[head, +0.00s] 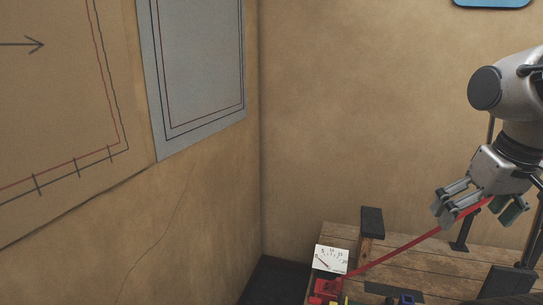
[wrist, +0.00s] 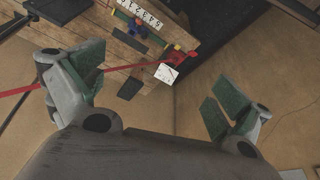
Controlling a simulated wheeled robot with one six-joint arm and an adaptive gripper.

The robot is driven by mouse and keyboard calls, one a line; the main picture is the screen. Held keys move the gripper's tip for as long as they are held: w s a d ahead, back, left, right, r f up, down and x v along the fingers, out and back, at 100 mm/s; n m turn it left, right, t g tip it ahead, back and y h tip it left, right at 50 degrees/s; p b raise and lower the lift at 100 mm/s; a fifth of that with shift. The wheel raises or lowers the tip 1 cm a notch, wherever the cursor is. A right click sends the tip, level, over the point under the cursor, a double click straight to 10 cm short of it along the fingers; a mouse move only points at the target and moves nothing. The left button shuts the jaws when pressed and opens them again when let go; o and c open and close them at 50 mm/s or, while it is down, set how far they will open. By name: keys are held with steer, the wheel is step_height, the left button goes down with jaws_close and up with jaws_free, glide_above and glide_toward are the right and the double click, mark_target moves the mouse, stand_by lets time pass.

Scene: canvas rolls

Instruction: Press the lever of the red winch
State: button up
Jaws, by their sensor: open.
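The red winch (head: 326,288) sits low on the wooden bench, partly cut off by the bottom edge of the head view. Its long, thin red lever (head: 400,249) slants up to the right, to my gripper (head: 478,212). In the wrist view, the winch (wrist: 179,57) is beyond the fingers, and the lever (wrist: 125,70) runs left, passes behind the left finger and shows again at the left edge. My gripper (wrist: 155,84) is open, with green pads and nothing clamped between them. I cannot tell whether a finger touches the lever.
A white dial card (head: 331,258) stands by the winch. A dark-topped post (head: 371,222) rises from the wooden bench (head: 420,262). A numbered white strip (wrist: 140,12) and small coloured parts lie near the winch. Walls with posters (head: 200,65) close the left side. The air left of my gripper is clear.

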steer(key=shift+s+d+r+t, duration=0.15)
steer(key=shift+r+t, duration=0.1)
steer(key=shift+r, duration=0.2)
steer(key=shift+s+d+r+t, duration=0.1)
steer(key=shift+r+t, duration=0.15)
steer(key=shift+r, duration=0.15)
steer(key=shift+c, duration=0.2)
